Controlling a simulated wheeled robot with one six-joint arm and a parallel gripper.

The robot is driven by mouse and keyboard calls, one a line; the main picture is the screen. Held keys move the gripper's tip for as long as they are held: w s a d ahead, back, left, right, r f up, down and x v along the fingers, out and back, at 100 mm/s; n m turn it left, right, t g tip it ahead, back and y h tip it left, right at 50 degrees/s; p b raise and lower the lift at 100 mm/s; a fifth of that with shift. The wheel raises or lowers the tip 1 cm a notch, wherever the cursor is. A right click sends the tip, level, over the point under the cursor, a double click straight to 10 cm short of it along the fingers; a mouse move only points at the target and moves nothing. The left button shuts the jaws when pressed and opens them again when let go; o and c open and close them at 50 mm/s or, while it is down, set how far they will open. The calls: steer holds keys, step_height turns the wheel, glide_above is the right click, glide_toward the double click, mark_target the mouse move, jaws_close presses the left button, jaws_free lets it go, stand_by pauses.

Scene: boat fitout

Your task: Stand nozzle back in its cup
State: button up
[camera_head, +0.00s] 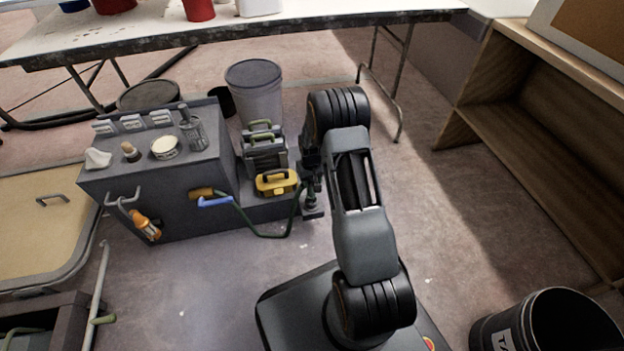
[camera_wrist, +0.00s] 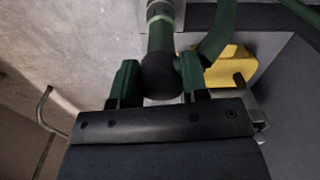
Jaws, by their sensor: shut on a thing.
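My gripper (camera_wrist: 160,80) is shut on the nozzle, with one green finger on each side of it. In the wrist view the nozzle (camera_wrist: 160,36) has a dark rounded end between the fingers, and its green body runs to the top edge. A grey, ringed piece (camera_wrist: 163,9) shows at its far end; I cannot tell whether this is the nozzle tip or the cup. In the head view my gripper (camera_head: 311,165) is at the right end of the grey cart, where the nozzle and cup area is small, dark and partly hidden by my arm.
A green hose (camera_head: 262,234) loops from the cart (camera_head: 180,208) towards my gripper. A yellow toolbox (camera_head: 277,182) stands close left of it, with grey cases (camera_head: 265,150) and a bin (camera_head: 255,90) behind. A wooden shelf (camera_head: 540,110) stands right.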

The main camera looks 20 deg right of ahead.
steer(key=shift+f+b, duration=0.95)
steer(key=shift+f, duration=0.6)
steer(key=o, duration=1.3)
step_height(320, 180, up, 32)
steer(key=s+a+p, duration=0.2)
steer(key=a+p, duration=0.1)
steer(key=p, duration=1.3)
steer(key=s+a+r+t+p, duration=0.1)
steer(key=s+r+p, duration=0.5)
steer(key=r, duration=0.7)
steer(key=s+a+r+t+p, duration=0.1)
steer(key=s+a+r+p, duration=0.3)
steer(key=s+r+p, duration=0.3)
steer(key=s+a+r+t+p, duration=0.1)
steer(key=s+r+p, duration=0.5)
steer(key=r+p, duration=0.6)
steer(key=shift+s+a+r+n+t+p, duration=0.15)
steer(key=shift+a+r, duration=0.15)
steer(key=shift+r, duration=1.15)
steer(key=shift+s+a+r+n+t+p, duration=0.1)
steer(key=shift+a+r, duration=0.15)
steer(key=shift+r, duration=1.15)
steer(key=shift+s+a+r+n+t+p, duration=0.15)
steer(key=shift+a+r, duration=0.15)
steer(key=shift+r, duration=1.15)
